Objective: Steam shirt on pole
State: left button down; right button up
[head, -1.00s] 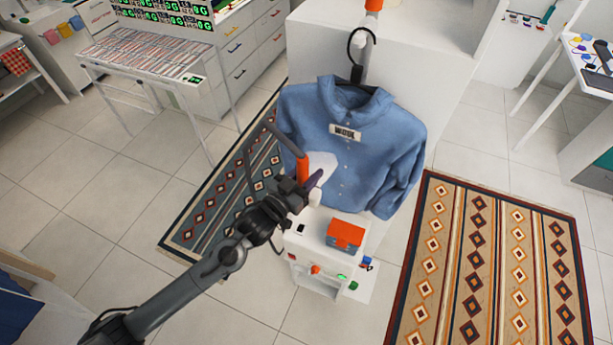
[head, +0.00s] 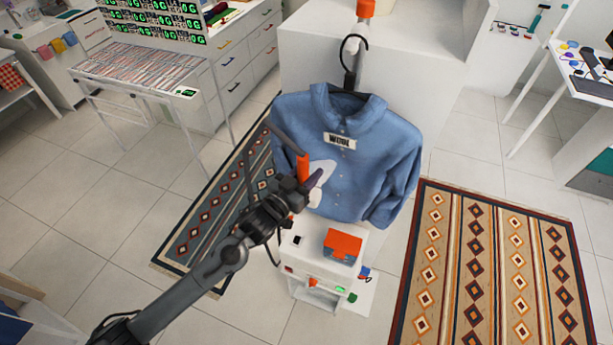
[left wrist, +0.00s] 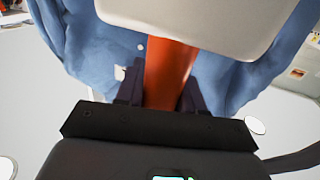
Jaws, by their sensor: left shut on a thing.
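A blue long-sleeved shirt (head: 375,150) with a "WOOL" label (head: 340,141) hangs on a hanger from a pole (head: 358,65). My left gripper (head: 312,180) is shut on the orange handle (left wrist: 168,75) of a steamer with a pale head (left wrist: 200,20). In the head view the steamer head (head: 322,168) is in front of the shirt's left side; I cannot tell whether it touches the cloth. The shirt (left wrist: 100,55) fills the back of the left wrist view. My right gripper is not in view.
A white steamer base (head: 305,245) with an orange-topped box (head: 343,244) stands below the shirt. A patterned rug (head: 490,270) lies at right, another (head: 205,225) at left. A white cabinet (head: 405,50) stands behind. A dark hose (head: 250,165) loops beside my left gripper.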

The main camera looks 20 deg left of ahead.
pick_arm(q)
jog(key=shift+w+d+r, duration=0.1)
jog(key=shift+w+d, duration=0.25)
jog(key=shift+d, duration=0.55)
jog(key=shift+w+d, duration=0.35)
jog(key=shift+d, duration=0.5)
jog(key=shift+d, duration=0.25)
dwell(0.6)
jog(key=shift+s+p, duration=0.3)
jog(key=shift+s, duration=0.3)
jog(key=s+p, duration=0.2)
jog(key=s, duration=0.3)
jog(key=shift+s+p, duration=0.4)
